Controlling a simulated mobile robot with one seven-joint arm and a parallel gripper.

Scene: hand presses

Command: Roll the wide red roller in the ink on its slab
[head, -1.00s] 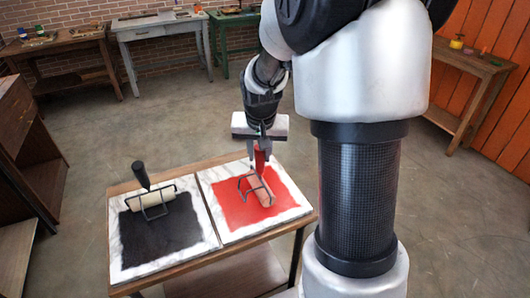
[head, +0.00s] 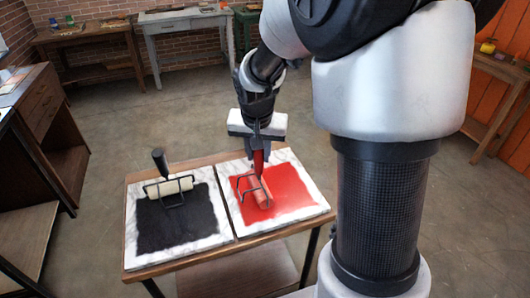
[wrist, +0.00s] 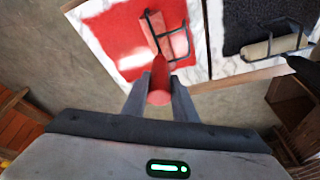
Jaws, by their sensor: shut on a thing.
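The wide roller with the red handle (head: 258,162) lies on the red ink patch (head: 292,196) of the right marble slab (head: 318,208). Its pinkish-red barrel (head: 264,195) sits in a dark wire frame and appears to rest on the ink, left of the patch's middle. My gripper (head: 260,150) is shut on the handle from above, and the handle stands nearly upright. In the wrist view the handle (wrist: 160,88) is between my two fingers (wrist: 158,102), with the barrel (wrist: 178,42) beyond it. The barrel's underside is hidden.
A second slab (head: 132,225) with black ink (head: 180,222) lies close on the left. A cream roller (head: 168,187) with a black handle rests there. Both slabs are on a small wooden table (head: 240,246). Other benches stand along the walls, with open floor between.

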